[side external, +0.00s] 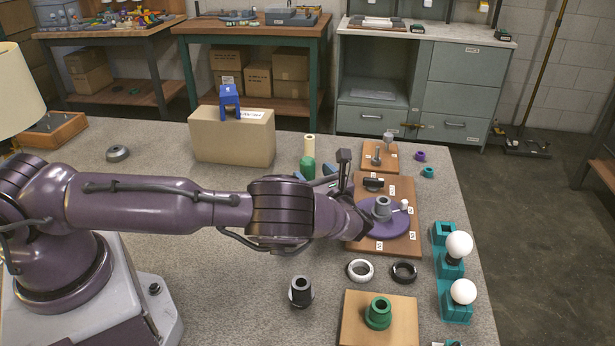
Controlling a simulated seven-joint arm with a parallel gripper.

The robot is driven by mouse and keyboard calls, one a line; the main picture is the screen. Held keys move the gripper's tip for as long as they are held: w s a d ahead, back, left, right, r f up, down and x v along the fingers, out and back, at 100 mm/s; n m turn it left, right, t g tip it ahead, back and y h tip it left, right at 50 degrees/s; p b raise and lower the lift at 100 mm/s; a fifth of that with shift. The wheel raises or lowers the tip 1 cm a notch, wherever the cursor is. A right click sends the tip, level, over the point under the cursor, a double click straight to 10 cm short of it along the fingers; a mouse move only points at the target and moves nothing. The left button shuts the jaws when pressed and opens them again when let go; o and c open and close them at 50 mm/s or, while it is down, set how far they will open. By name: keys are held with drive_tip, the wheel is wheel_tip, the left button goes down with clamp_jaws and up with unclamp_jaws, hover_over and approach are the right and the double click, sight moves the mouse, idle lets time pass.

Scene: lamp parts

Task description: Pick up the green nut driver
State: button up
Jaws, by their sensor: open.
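A green stepped, hollow-topped piece (378,313), which looks like the green nut driver, stands upright on a light wooden board (350,335) at the front right. A green rounded cylinder (308,167) also stands farther back, in front of a cream cylinder (309,146). My arm reaches right across the table, well behind the green stepped piece. My gripper (345,178) is open, apart from that piece and near the left edge of the brown board (405,243). My wrist hides much of the gripper.
A purple disc (390,226) with a grey socket lies on the brown board. A dark socket (300,291), white ring (360,270) and black ring (404,272) lie near the green piece. Teal holders (456,308) with white bulbs stand at right. A cardboard box (232,138) stands behind.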

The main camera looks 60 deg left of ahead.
drive_tip(key=a, duration=0.4)
drive_tip(key=shift+w+a, duration=0.2)
drive_tip(key=shift+a, duration=0.15)
drive_tip(key=c, duration=1.1)
drive_tip(key=shift+r, duration=0.1)
